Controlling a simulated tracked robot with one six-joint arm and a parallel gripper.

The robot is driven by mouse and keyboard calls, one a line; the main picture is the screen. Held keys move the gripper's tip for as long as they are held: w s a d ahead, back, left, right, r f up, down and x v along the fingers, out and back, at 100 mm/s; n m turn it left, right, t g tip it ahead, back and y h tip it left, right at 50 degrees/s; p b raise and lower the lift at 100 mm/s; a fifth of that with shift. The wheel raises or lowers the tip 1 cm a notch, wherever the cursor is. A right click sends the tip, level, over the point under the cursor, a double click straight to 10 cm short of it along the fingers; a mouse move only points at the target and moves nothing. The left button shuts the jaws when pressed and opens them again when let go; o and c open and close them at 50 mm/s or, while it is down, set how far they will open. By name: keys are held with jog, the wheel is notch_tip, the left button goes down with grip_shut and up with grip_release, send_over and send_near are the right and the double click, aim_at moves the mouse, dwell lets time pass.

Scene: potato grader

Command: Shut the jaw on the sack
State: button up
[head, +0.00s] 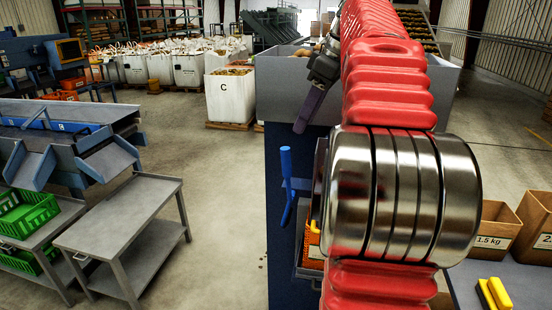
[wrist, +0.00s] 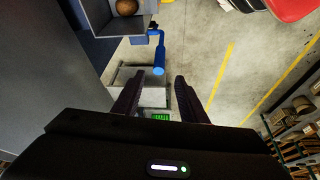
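A blue lever handle (head: 287,178) stands upright on the side of a dark blue machine, left of my arm in the head view. In the wrist view the blue handle (wrist: 159,58) lies just beyond the fingertips. My gripper (wrist: 158,82) is open, its two dark fingers spread and nothing seen between them. In the head view my gripper (head: 301,124) points down, above and slightly right of the handle, apart from it. Something orange (head: 312,242) shows low beside the machine, mostly hidden by my arm. I cannot tell whether it is the sack. The jaw is not clearly visible.
A potato (wrist: 127,7) lies in a grey chute at the wrist view's top. A grey trolley (head: 120,215) and green crates (head: 28,215) stand at left. White bulk bags (head: 230,97) stand behind. Cardboard boxes (head: 494,228) are at right. The floor left of the machine is clear.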

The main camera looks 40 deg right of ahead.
aim_at(286, 159)
jog(key=shift+d+r, duration=0.1)
jog(key=shift+d, duration=0.05)
jog(key=x, duration=1.3)
jog(key=shift+w+f, duration=0.2)
jog(key=shift+f, duration=0.15)
grip_shut()
dwell(0.4)
